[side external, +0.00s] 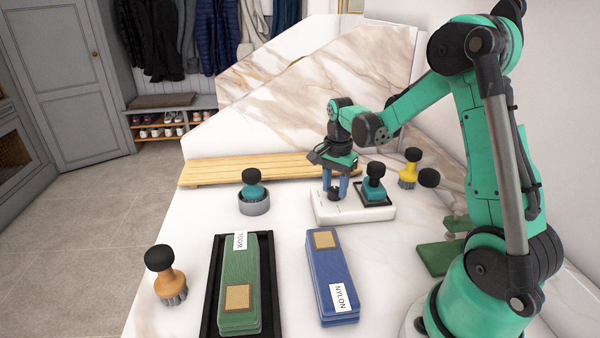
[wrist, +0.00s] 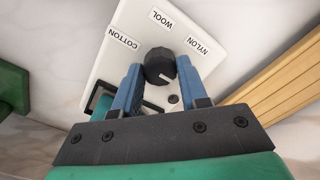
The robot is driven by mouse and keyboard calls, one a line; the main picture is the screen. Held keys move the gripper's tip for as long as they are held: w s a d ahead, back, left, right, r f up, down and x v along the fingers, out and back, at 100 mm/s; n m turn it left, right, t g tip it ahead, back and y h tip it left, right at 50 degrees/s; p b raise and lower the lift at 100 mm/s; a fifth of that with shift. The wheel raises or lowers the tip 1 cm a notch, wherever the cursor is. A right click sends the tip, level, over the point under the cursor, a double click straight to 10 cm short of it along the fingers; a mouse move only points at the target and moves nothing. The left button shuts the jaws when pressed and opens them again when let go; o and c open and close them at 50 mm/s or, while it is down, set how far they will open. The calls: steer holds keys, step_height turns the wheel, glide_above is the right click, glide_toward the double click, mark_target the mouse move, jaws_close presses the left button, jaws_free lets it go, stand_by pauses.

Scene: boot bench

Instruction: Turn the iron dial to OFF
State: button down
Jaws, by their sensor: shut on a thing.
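The dial (wrist: 159,66) is a dark faceted knob on a white unit (wrist: 118,70). It also shows in the side external view (side external: 334,194) on the left part of the white unit (side external: 352,213). My gripper (wrist: 159,72) has its two blue fingers on either side of the dial and is shut on it; in the side external view it (side external: 335,186) reaches down from above. Labels COTTON (wrist: 123,38), WOOL (wrist: 161,18) and NYLON (wrist: 198,46) surround the dial. A short pale mark shows on the knob's lower part. I see no OFF label.
A teal black-knobbed tool (side external: 374,187) stands on the unit's right part. A slatted wooden board (side external: 225,171) lies behind. In front are a green stack (side external: 239,280) in a black tray and a blue stack (side external: 331,275). Knobbed brushes (side external: 166,275) (side external: 408,175) stand apart.

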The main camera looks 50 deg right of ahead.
mark_target(335, 188)
stand_by(0.4)
steer(key=shift+c, duration=2.3)
jaws_free()
steer(key=shift+r, duration=2.85)
steer(key=s+a+r+n+t, duration=0.2)
steer(key=a+n+t, duration=0.1)
steer(key=a+n, duration=0.5)
steer(key=s+a+r+n+t, duration=0.2)
steer(key=a+n+t, duration=0.2)
steer(key=a+n, duration=0.5)
steer(key=shift+s+a+n, duration=0.15)
steer(key=shift+s+n, duration=0.05)
steer(key=shift+n, duration=0.3)
